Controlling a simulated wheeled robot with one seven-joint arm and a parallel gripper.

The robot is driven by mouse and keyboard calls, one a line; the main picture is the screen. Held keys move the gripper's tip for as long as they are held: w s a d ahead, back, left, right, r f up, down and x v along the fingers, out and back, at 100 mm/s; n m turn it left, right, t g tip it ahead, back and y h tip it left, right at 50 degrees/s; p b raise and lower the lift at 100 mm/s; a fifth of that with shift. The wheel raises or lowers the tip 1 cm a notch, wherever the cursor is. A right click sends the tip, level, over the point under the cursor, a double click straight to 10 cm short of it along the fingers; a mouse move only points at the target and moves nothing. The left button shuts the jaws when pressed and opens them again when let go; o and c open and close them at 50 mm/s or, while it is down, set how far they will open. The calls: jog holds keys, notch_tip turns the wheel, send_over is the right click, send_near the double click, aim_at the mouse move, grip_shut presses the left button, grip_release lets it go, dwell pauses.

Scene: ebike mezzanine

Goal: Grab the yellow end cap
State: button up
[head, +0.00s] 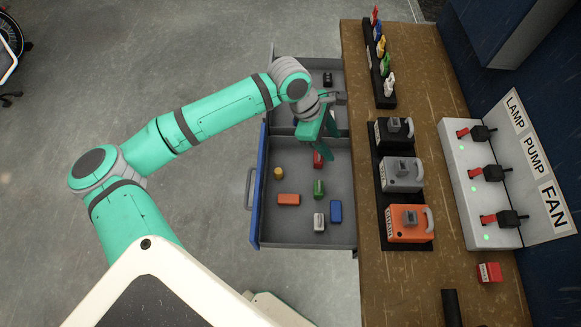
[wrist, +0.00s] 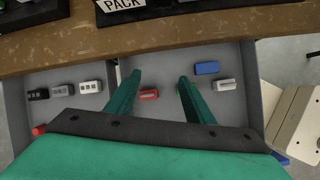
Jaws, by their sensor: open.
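A small round yellow end cap (head: 278,172) sits in the open drawer (head: 270,234), near its left wall in the head view. My gripper (head: 318,148) hangs over the drawer, to the upper right of the yellow cap and apart from it. In the wrist view my gripper's (wrist: 161,78) two green fingers are spread, with nothing held. A red block (wrist: 149,95) shows between the fingers, below them in the drawer. I cannot make out the yellow cap in the wrist view.
The drawer also holds an orange-red block (head: 288,199), a green block (head: 319,188), a white block (head: 319,221) and a blue block (head: 336,211). The wooden bench (head: 360,70) borders it on the right, carrying packs, a rack and a switch panel (head: 485,190).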

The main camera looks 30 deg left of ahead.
jog(key=s+a+f+m+g+y, duration=0.1)
jog(key=s+a+f+y, duration=0.3)
jog(key=a, duration=0.6)
jog(key=m+g, duration=0.1)
jog(key=g, duration=0.1)
send_over(278, 170)
notch_tip(278, 170, down, 7)
jog(key=shift+s+a+r, duration=0.1)
jog(key=shift+d+f, duration=0.2)
jog(key=shift+f, duration=2.9)
jog(key=c, duration=1.1)
